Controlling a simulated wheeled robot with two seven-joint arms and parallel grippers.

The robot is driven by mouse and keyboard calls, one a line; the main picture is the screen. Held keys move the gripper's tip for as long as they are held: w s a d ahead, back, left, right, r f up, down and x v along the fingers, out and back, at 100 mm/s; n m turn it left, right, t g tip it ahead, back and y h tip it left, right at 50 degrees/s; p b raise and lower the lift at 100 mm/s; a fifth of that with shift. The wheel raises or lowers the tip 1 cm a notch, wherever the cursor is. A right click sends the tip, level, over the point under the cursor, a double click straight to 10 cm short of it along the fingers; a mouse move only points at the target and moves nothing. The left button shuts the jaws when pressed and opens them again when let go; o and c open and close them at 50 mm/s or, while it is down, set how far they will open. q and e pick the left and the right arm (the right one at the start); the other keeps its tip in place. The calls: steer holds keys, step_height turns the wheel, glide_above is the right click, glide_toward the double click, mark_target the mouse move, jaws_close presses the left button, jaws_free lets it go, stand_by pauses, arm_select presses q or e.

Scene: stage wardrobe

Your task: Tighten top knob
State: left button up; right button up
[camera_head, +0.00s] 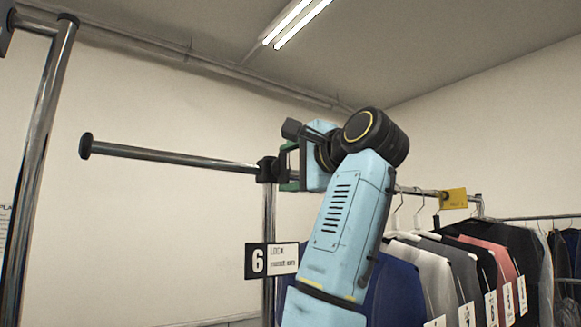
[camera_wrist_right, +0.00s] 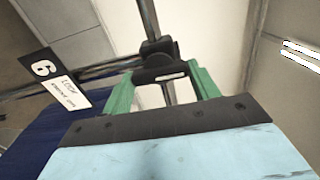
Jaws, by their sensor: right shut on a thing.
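The black clamp joint (camera_head: 266,170) sits where the chrome horizontal rail (camera_head: 175,158) meets the chrome upright (camera_head: 269,220). In the right wrist view, the black top knob (camera_wrist_right: 158,74), with a pale mark on it, lies between the green fingers of my right gripper (camera_wrist_right: 162,82). My right gripper (camera_head: 287,170) is shut on the knob at the right side of the joint. My left gripper is not in view.
A sign with a 6 (camera_head: 271,260) hangs by the upright, below the joint. Hangers with several garments (camera_head: 470,260) fill the rack at the right, behind my arm. Another chrome post (camera_head: 40,130) stands at the far left.

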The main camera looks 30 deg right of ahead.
steer(key=o, duration=1)
steer(key=s+b, duration=0.3)
steer(key=s, duration=0.1)
steer(key=s+d+b, duration=0.1)
steer(key=s+b, duration=0.1)
steer(key=s, duration=0.3)
steer(key=s+d+b, duration=0.1)
steer(key=s+b, duration=0.2)
steer(key=s, duration=0.1)
steer(key=shift+s+b, duration=0.15)
steer(key=shift+b, duration=0.2)
